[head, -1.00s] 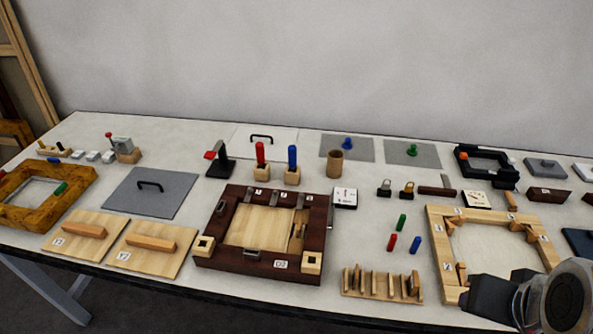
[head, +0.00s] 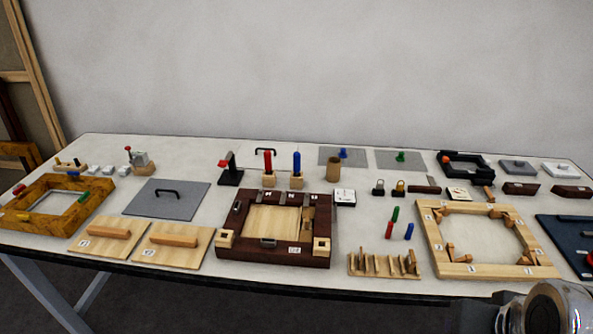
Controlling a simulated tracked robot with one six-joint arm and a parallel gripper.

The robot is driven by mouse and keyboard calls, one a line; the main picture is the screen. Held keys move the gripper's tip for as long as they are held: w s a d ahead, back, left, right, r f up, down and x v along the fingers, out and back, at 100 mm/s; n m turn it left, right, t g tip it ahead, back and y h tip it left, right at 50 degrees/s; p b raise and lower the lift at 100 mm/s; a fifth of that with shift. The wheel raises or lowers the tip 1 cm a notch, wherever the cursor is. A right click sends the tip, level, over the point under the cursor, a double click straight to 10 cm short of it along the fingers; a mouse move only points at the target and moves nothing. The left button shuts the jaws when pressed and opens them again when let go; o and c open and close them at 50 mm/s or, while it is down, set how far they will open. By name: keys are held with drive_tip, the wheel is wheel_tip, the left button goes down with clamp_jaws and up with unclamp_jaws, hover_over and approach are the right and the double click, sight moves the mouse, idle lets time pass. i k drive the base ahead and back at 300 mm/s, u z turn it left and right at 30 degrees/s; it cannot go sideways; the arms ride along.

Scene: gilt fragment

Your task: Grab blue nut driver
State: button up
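A tool with an upright blue handle (head: 297,162), which fits the blue nut driver, stands in a small wooden block (head: 296,181) behind the dark framed board. A matching red-handled tool (head: 267,161) stands in its own block just to its left. Part of my arm shows at the bottom right corner, well away from the blue handle. My gripper's fingers do not show, and nothing is seen touching the blue handle.
The dark wooden frame (head: 226,240) lies in front of the blocks. A red-and-black stand (head: 230,177) is to their left, a brown cup (head: 333,171) to their right. A short blue peg (head: 409,231) lies further right. A pale wooden frame (head: 435,240) is near my arm.

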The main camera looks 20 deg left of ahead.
sight(296, 154)
drive_tip(key=u, duration=0.95)
drive_tip(key=i, duration=1)
drive_tip(key=z, duration=0.55)
drive_tip(key=k, duration=0.15)
drive_tip(key=u, duration=0.05)
